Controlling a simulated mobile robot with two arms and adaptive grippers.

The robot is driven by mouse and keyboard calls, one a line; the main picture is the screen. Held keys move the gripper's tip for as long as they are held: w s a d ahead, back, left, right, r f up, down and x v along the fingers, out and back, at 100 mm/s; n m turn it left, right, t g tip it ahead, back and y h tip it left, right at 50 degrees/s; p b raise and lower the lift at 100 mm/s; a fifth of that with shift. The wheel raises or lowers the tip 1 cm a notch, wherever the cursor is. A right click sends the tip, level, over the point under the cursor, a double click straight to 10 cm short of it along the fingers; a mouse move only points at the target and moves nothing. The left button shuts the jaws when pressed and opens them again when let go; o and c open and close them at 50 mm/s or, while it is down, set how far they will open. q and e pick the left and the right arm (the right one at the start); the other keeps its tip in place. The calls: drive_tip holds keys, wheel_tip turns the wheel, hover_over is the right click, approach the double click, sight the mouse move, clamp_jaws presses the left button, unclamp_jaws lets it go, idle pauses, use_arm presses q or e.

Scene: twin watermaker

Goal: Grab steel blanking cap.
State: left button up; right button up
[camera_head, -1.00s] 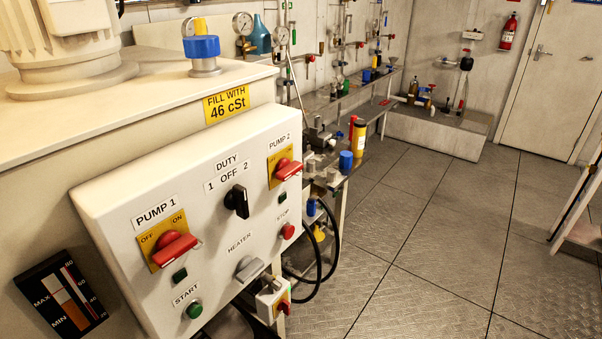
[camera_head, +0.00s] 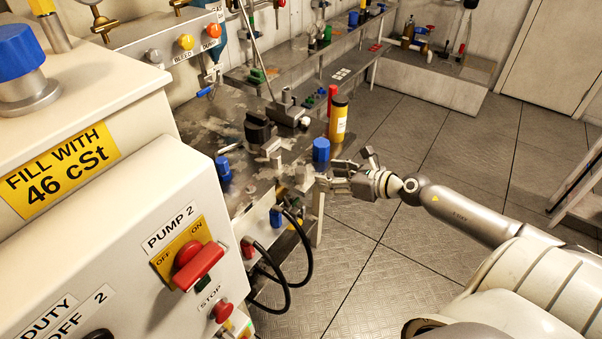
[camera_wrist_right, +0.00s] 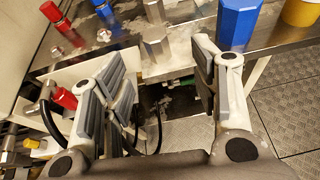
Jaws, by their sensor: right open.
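My right gripper (camera_head: 340,180) reaches in from the right, at the front edge of the workbench (camera_head: 212,122). In the right wrist view it (camera_wrist_right: 160,62) is open, fingers apart and empty. A grey steel hexagonal piece, likely the steel blanking cap (camera_wrist_right: 156,46), stands at the bench edge just beyond the gap between the fingertips. A second similar steel piece (camera_wrist_right: 154,12) stands behind it. In the head view a small steel piece (camera_head: 303,178) is just left of my right fingertips; I cannot tell which of the two it is. My left gripper is not in view.
A blue hexagonal piece (camera_wrist_right: 235,22) stands close to the right finger; it also shows in the head view (camera_head: 321,152). A yellow canister (camera_head: 338,122) is behind it. The pump control panel (camera_head: 150,255) fills the left. Black hoses (camera_head: 305,260) hang below the bench.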

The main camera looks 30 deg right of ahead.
sight(304, 171)
drive_tip(key=x, duration=0.4)
drive_tip(key=shift+w+a+r+p, duration=0.2)
drive_tip(key=shift+r+p, duration=0.1)
drive_tip(key=shift+w+a+f+n, duration=0.25)
drive_tip(key=shift+w+n, duration=0.05)
drive_tip(key=shift+w, duration=0.15)
drive_tip(key=shift+w+a+f, duration=0.15)
drive_tip(key=shift+w+a, duration=0.05)
drive_tip(key=shift+w, duration=0.25)
drive_tip(key=shift+p+x, duration=0.3)
drive_tip(key=shift+x, duration=1.85)
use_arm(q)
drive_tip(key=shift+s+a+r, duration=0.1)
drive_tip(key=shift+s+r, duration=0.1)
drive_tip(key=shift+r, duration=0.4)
use_arm(e)
drive_tip(key=shift+s, duration=0.1)
drive_tip(key=shift+c, duration=0.2)
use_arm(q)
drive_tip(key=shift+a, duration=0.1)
use_arm(e)
drive_tip(key=c, duration=1.1)
